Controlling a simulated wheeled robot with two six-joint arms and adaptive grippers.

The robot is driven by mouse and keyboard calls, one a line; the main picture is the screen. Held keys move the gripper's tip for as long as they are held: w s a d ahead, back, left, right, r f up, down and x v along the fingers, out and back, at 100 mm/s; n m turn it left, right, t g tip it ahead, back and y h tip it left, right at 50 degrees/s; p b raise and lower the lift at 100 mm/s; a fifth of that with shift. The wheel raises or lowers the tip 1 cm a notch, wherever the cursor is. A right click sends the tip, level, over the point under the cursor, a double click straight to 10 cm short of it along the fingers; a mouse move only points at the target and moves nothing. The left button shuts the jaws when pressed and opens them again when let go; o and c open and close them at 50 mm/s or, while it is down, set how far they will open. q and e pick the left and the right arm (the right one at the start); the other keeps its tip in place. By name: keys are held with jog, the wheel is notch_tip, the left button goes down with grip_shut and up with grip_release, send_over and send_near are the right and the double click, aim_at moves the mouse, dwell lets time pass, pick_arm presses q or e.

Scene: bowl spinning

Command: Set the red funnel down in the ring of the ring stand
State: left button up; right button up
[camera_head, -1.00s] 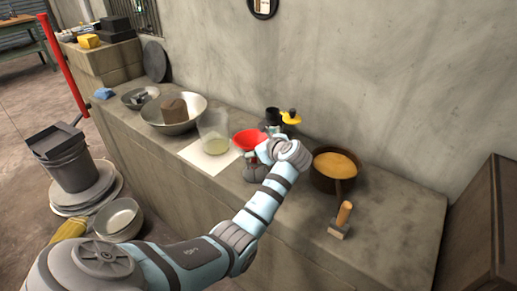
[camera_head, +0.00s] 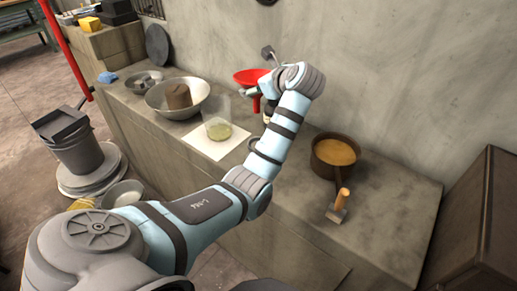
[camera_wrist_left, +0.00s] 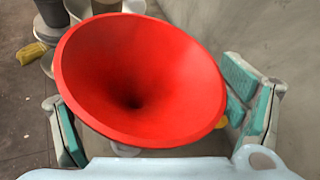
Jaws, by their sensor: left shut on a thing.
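The red funnel (camera_head: 252,77) is held up in the air above the far side of the bench, wide mouth up and its stem hanging down. My left gripper (camera_head: 256,72) is shut on it. In the left wrist view the funnel (camera_wrist_left: 140,80) fills the middle, mouth toward the camera, between the two teal-padded fingers of my left gripper (camera_wrist_left: 155,105). A thin dark curve (camera_head: 251,145) shows beside my forearm, perhaps the ring of the ring stand; the rest of the stand is hidden or cannot be made out. My right gripper is not in view.
Left of my arm, a clear beaker (camera_head: 219,130) stands on white paper (camera_head: 207,148), near a metal bowl (camera_head: 161,107) holding a brown block. A dark bottle (camera_head: 267,113) is partly behind my arm. The wall is close behind.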

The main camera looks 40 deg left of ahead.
pick_arm(q)
jog(key=shift+s+f, duration=0.15)
jog(key=shift+f, duration=0.15)
jog(key=s+a+f+m+t+p, duration=0.1)
jog(key=s+a+f+p, duration=0.15)
jog(key=f+p, duration=0.25)
jog(key=s+a+f+t+p, duration=0.1)
jog(key=s+f+p, duration=0.2)
jog(key=f+p, duration=0.15)
jog(key=w+d+m+t+h+p, duration=0.1)
jog(key=w+d+m+t+h, duration=0.3)
jog(key=w+m, duration=0.1)
notch_tip(320, 180, down, 8)
jog(key=b, duration=0.7)
jog(key=shift+w+n, duration=0.15)
jog(key=shift+n, duration=0.15)
jog(key=shift+d+f+b, duration=0.1)
jog(key=shift+f+b, duration=0.15)
jog(key=shift+b, duration=0.05)
